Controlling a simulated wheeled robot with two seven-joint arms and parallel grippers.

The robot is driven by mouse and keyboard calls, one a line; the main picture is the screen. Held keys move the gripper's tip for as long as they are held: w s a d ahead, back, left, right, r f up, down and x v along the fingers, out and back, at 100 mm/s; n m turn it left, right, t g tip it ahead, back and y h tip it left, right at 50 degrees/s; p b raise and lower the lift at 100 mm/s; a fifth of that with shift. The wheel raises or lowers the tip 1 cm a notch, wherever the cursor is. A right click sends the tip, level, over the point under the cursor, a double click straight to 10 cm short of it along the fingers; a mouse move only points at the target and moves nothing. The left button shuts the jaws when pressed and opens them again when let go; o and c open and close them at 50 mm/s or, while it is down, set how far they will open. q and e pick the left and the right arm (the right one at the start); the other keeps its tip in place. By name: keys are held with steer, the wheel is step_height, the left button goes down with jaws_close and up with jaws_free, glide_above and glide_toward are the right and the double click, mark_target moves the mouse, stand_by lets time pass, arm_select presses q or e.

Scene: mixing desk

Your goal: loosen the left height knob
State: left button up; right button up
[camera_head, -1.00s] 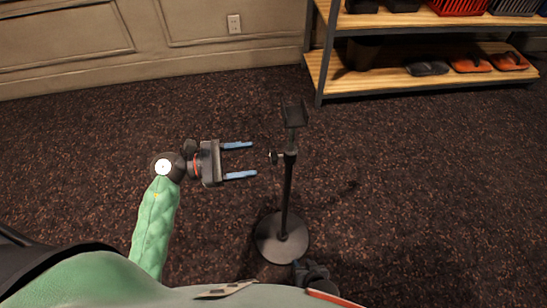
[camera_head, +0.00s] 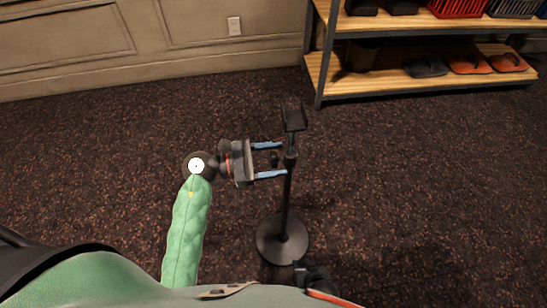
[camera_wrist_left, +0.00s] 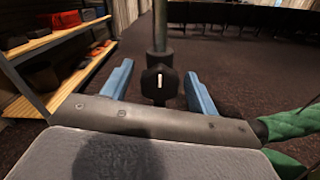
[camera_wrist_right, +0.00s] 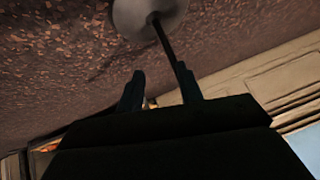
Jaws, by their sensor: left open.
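A black stand has a thin upright pole (camera_head: 286,205), a round base (camera_head: 268,240) on the carpet and a small tilted plate (camera_head: 294,121) on top. Its dark height knob (camera_head: 274,159) sticks out to the left of the pole's collar. My left gripper (camera_head: 279,160) is open, its blue fingers on either side of the knob. In the left wrist view the knob (camera_wrist_left: 160,82) sits between the spread fingers, with a visible gap to each. My right gripper (camera_head: 303,268) is low, near the stand's base. In the right wrist view its dark fingers (camera_wrist_right: 160,72) are apart and empty.
A shelf unit (camera_head: 420,82) with wooden boards, shoes and a red basket (camera_head: 458,8) stands at the back right. A panelled wall (camera_head: 150,45) runs along the back left. The dark carpet around the stand is clear.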

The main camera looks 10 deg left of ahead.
arm_select(q)
steer(key=shift+c, duration=0.5)
steer(key=c, duration=0.9)
steer(key=shift+r+n+p, duration=0.1)
steer(key=shift+n+p, duration=0.3)
steer(key=shift+n, duration=0.3)
steer(key=shift+n+p, duration=0.75)
steer(key=shift+n, duration=0.75)
arm_select(e)
step_height(320, 180, up, 9)
steer(key=w+g, duration=0.1)
steer(key=shift+f, duration=0.15)
steer(key=shift+w, duration=0.1)
arm_select(q)
steer(key=o, duration=1)
arm_select(e)
steer(key=shift+a, duration=0.1)
arm_select(q)
steer(key=shift+a, duration=0.1)
